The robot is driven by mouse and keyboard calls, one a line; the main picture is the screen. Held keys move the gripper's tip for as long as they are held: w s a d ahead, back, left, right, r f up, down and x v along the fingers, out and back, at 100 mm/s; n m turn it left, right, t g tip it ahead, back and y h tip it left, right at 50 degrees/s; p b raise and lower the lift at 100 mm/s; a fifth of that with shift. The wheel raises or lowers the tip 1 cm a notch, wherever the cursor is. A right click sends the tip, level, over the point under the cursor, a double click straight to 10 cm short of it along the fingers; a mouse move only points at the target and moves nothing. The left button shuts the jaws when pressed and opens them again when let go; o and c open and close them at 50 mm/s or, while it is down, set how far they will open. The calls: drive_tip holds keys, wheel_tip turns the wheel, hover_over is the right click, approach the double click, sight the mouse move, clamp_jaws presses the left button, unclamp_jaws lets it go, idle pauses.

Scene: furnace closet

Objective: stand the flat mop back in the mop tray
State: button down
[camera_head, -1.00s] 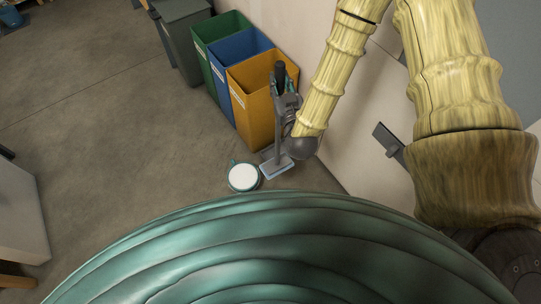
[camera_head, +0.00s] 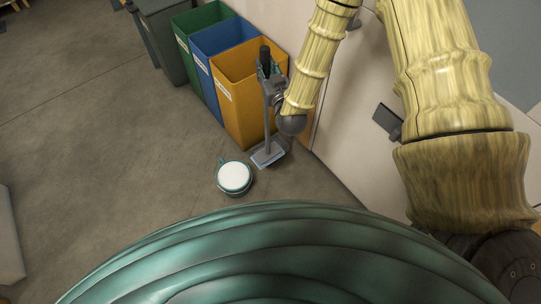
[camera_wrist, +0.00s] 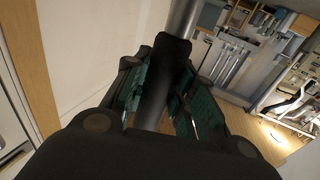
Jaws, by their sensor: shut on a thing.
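The flat mop has a dark grip (camera_head: 265,60), a grey pole and a flat grey head with a pale blue edge (camera_head: 268,154). It is nearly upright in front of the orange bin, its head low near the floor; I cannot tell whether it touches. My gripper (camera_head: 272,88) is shut on the handle just below the top of the grip. In the wrist view the dark handle (camera_wrist: 166,70) lies between the green-padded fingers of my gripper (camera_wrist: 157,92). I cannot make out the mop tray for certain in either view.
A round teal container with a white top (camera_head: 234,174) stands on the floor just left of the mop head. Orange (camera_head: 248,110), blue (camera_head: 214,68) and green bins (camera_head: 188,50) line the wall behind. Open floor (camera_head: 110,130) lies to the left.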

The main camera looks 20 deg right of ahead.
drive_tip(key=w+d+f+b, duration=0.3)
drive_tip(key=w+f+b, duration=0.6)
drive_tip(key=b, duration=0.7)
drive_tip(key=w+d+f+b, duration=0.4)
drive_tip(key=w+f+b, duration=0.6)
drive_tip(key=b, duration=0.7)
drive_tip(key=shift+d, duration=0.15)
wheel_tip(320, 180, down, 10)
drive_tip(key=b, duration=0.3)
drive_tip(key=shift+f, duration=0.1)
drive_tip(key=c, duration=1.2)
unclamp_jaws()
drive_tip(key=shift+s, duration=0.1)
